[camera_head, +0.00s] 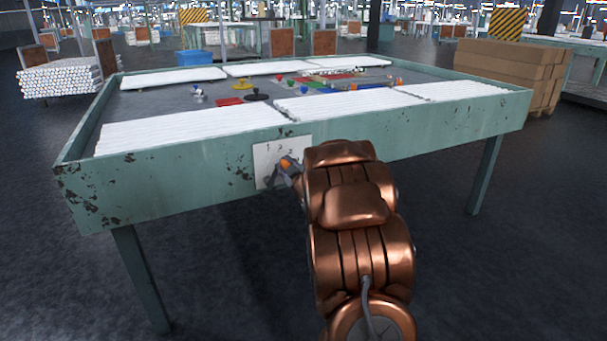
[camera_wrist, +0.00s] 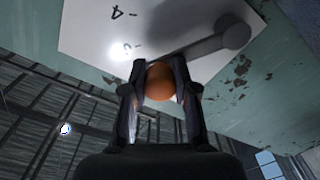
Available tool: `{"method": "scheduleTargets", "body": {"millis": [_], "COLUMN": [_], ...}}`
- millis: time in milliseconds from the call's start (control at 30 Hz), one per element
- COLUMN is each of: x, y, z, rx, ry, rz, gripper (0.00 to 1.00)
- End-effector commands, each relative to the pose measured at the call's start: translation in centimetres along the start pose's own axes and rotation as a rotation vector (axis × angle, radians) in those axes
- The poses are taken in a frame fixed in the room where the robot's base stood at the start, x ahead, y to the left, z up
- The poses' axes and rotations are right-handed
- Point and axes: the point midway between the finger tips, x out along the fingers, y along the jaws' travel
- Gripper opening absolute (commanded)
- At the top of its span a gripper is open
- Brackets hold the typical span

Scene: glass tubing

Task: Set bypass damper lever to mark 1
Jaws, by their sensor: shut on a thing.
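The bypass damper lever is a grey arm with an orange ball knob (camera_wrist: 160,81), and its round grey pivot (camera_wrist: 236,36) shows in the wrist view. It is mounted on a white mark plate (camera_head: 265,160) on the front of the green table. My gripper (camera_wrist: 157,75) has a finger on each side of the knob and is shut on it. In the head view the orange knob (camera_head: 287,164) shows at my gripper, left of my copper arm. Small dark marks run along the plate's top; a 4 (camera_wrist: 122,12) is readable in the wrist view. Glare and the gripper hide other marks, so the lever's exact setting is unclear.
The green table (camera_head: 180,175) carries white tubing bundles (camera_head: 190,128) along its front edge. Coloured small parts and a red piece (camera_head: 230,102) lie in its middle. Cardboard boxes (camera_head: 510,72) stand behind the right end. The floor left of my arm is clear.

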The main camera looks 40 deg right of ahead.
Motion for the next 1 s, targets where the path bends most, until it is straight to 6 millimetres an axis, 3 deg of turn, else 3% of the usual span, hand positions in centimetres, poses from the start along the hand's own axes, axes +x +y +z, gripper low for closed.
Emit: {"method": "scheduleTargets", "body": {"millis": [500,1000], "x": [0.0,0.0], "y": [-2.2,-2.7], "z": [-2.4,-2.9], "rx": [-0.386,-0.485], "ry": [-0.001,-0.002], "rz": [-0.006,-0.006], "gripper": [0.0,0.0]}}
